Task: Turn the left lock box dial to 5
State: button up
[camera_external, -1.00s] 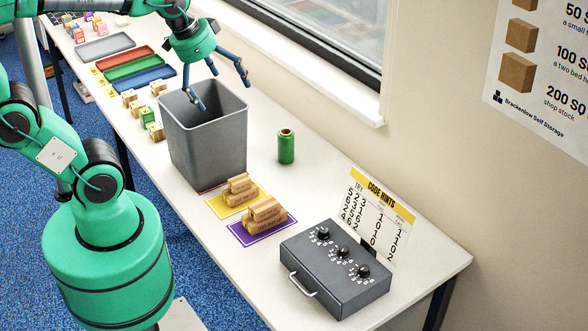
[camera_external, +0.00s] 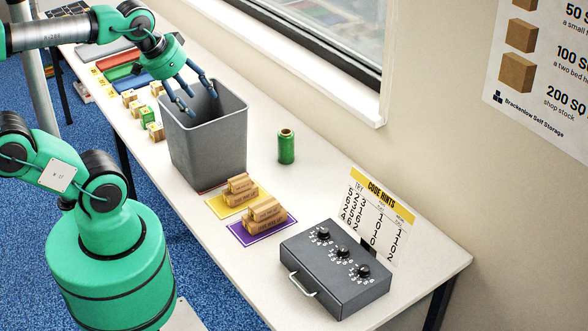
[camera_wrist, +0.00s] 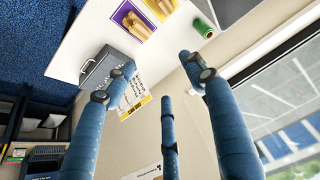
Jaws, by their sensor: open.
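The dark grey lock box (camera_external: 340,284) lies on the right end of the table, with three black dials on top and a silver handle. Its dials are the left dial (camera_external: 322,234), the middle dial (camera_external: 343,252) and the right dial (camera_external: 363,271). The numbers around them are too small to read. In the wrist view the box (camera_wrist: 97,76) is partly hidden behind a finger. My gripper (camera_external: 196,102) is open and empty, with its blue fingers at the mouth of the grey bin, far from the box. The spread fingers also show in the wrist view (camera_wrist: 168,90).
The tall grey bin (camera_external: 207,145) stands under my gripper. A green spool (camera_external: 286,147), wooden stamps on a yellow mat (camera_external: 222,207) and a purple mat (camera_external: 247,235), and a code hints card (camera_external: 385,215) are nearby. The window wall borders the far side.

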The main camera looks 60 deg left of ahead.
jog(key=shift+w+d, duration=0.2)
jog(key=shift+w, duration=0.2)
jog(key=shift+c, duration=0.4)
jog(key=m+g+p, duration=0.5)
jog(key=m+g, duration=0.1)
jog(key=m, duration=0.8)
send_over(324, 230)
notch_tip(324, 230, down, 22)
jog(key=shift+a+f, duration=0.1)
notch_tip(324, 230, down, 14)
jog(key=shift+r+b, duration=0.2)
jog(key=shift+b, duration=0.65)
